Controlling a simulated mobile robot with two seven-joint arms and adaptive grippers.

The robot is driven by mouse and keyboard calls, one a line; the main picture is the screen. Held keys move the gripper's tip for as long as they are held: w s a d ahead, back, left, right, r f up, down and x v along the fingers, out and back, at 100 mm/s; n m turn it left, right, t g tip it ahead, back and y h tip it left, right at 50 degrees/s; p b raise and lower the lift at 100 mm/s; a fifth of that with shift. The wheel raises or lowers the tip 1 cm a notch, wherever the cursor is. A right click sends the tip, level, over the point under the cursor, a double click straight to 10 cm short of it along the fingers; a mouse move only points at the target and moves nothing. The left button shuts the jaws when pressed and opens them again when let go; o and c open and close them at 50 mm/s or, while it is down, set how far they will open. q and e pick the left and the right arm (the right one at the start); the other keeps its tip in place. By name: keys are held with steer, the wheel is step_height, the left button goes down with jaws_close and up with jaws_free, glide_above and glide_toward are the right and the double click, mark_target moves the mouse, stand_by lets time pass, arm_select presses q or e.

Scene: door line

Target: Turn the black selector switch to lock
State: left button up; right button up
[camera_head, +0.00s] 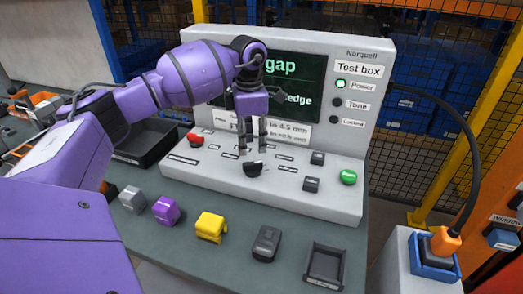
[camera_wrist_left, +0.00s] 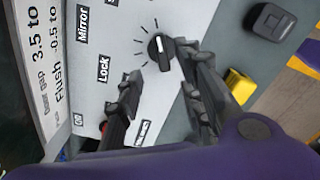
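The black selector switch (camera_head: 253,169) is a round knob on the sloped panel of the test box (camera_head: 330,205). In the left wrist view the knob (camera_wrist_left: 161,46) has a white line and printed tick marks around it, with labels including "Mirror", "Lock" (camera_wrist_left: 103,69) and "Off". Which label the line points at is unclear. My left gripper (camera_head: 252,151) points down just above and behind the knob in the head view. Its fingers are apart with nothing between them; in the left wrist view one fingertip (camera_wrist_left: 187,48) appears close beside the knob. Contact cannot be told. My right gripper is not in view.
A red button (camera_head: 195,139), a green button (camera_head: 348,177) and black switches (camera_head: 311,184) share the panel. Grey, purple and yellow (camera_head: 210,227) parts, a dark part (camera_head: 266,243) and a small black tray (camera_head: 325,265) line the table front. The box's upright face stands behind my gripper.

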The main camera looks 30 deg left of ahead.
mark_target(251, 163)
arm_select(q)
steer(key=f, duration=0.3)
steer(key=shift+s+f, duration=0.3)
steer(key=shift+s, duration=0.1)
step_height(251, 163, down, 3)
steer(key=shift+w+f+p, duration=0.1)
steer(key=shift+p, duration=0.2)
steer(key=shift+f, duration=0.3)
steer(key=c, duration=0.7)
jaws_close()
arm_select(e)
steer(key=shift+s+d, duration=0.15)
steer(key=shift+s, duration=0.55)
